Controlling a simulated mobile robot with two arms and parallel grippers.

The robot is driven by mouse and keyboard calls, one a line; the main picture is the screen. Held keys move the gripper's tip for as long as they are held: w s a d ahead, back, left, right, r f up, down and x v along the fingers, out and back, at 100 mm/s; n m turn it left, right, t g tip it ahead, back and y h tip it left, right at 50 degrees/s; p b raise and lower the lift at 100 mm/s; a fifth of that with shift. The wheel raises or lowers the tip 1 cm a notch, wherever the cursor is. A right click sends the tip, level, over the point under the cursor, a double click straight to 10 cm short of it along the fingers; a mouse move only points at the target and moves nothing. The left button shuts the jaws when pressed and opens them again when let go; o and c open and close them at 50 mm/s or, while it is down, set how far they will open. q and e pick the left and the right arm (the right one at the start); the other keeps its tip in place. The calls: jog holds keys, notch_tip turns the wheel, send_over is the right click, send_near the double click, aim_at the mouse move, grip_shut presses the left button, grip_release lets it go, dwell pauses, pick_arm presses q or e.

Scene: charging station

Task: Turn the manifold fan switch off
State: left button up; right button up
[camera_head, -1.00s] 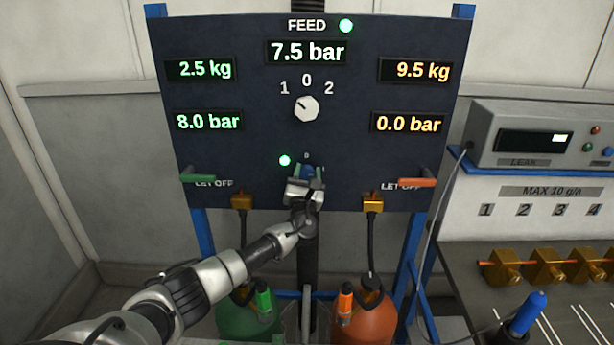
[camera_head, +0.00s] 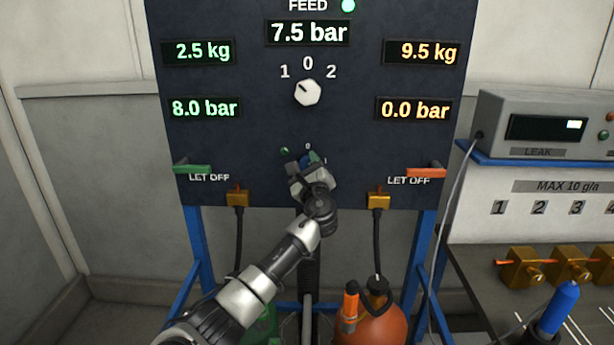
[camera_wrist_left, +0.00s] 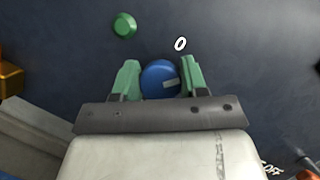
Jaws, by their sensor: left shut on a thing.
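The fan switch is a blue round knob (camera_head: 308,159) low on the middle of the dark panel (camera_head: 250,130), with a 0 above it and a 1 to its right. My left gripper (camera_head: 311,166) covers most of it in the head view. In the left wrist view, the blue knob (camera_wrist_left: 158,76) sits between the green fingertips of my left gripper (camera_wrist_left: 159,80), which is shut on it. A pale mark on the knob lies toward the right finger. The green lamp (camera_wrist_left: 124,25) beside the knob is dark; it also shows in the head view (camera_head: 285,151). My right gripper is out of view.
A white selector knob (camera_head: 308,92) sits above, pointing toward 1. A green lever (camera_head: 192,169) and an orange lever (camera_head: 426,172) stick out at the panel's sides. Brass fittings (camera_head: 378,200) with hoses hang below. An orange cylinder (camera_head: 372,322) stands beneath.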

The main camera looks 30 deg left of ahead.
pick_arm(q)
jog(key=n+g+b, duration=0.1)
jog(key=n, duration=0.1)
jog(key=n+g+b, duration=0.1)
jog(key=n, duration=0.1)
jog(key=shift+f+n+y, duration=0.15)
jog(key=shift+n+y, duration=0.15)
jog(key=shift+n+g+b, duration=0.55)
jog(key=shift+n+g, duration=0.25)
jog(key=shift+n, duration=1.3)
jog(key=o, duration=0.9)
jog(key=v, duration=0.3)
jog(key=b+v, duration=0.1)
jog(key=v, duration=0.6)
jog(key=shift+s+d+r+b, duration=0.25)
jog(key=shift+b, duration=0.05)
